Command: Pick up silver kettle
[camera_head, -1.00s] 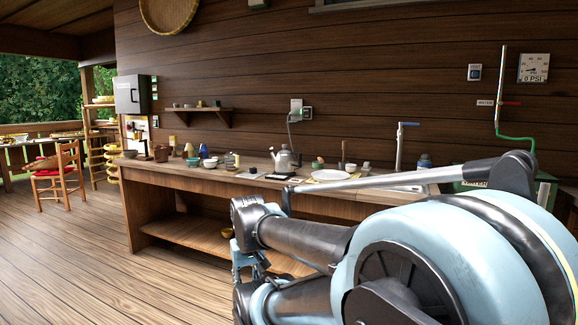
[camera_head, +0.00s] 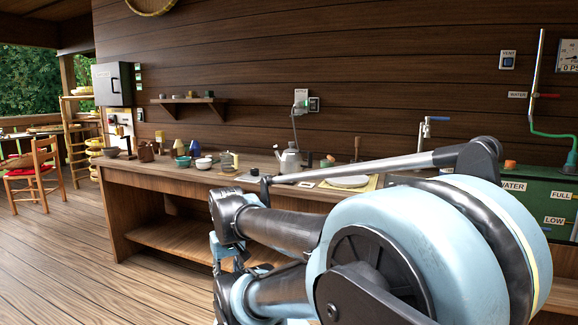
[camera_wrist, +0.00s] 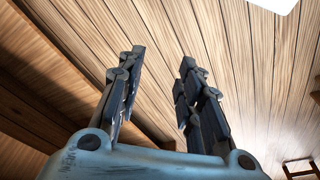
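The silver kettle (camera_head: 290,161) stands upright on the wooden counter (camera_head: 150,172), near the wall. My arm reaches across the right and front of the head view. The end of my arm is in front of the counter, nearer to me than the kettle and apart from it. In the wrist view my gripper (camera_wrist: 161,75) is open and empty, with two dark fingers well apart. The wrist view shows wooden planks beyond the fingers and no kettle. The fingertips are not clear in the head view.
Bowls, bottles and jars stand on the counter left of the kettle, with a glass press (camera_head: 227,162) close by. A white plate (camera_head: 347,182) lies to its right, partly behind my arm. A green water tank (camera_head: 520,200) is at the right.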

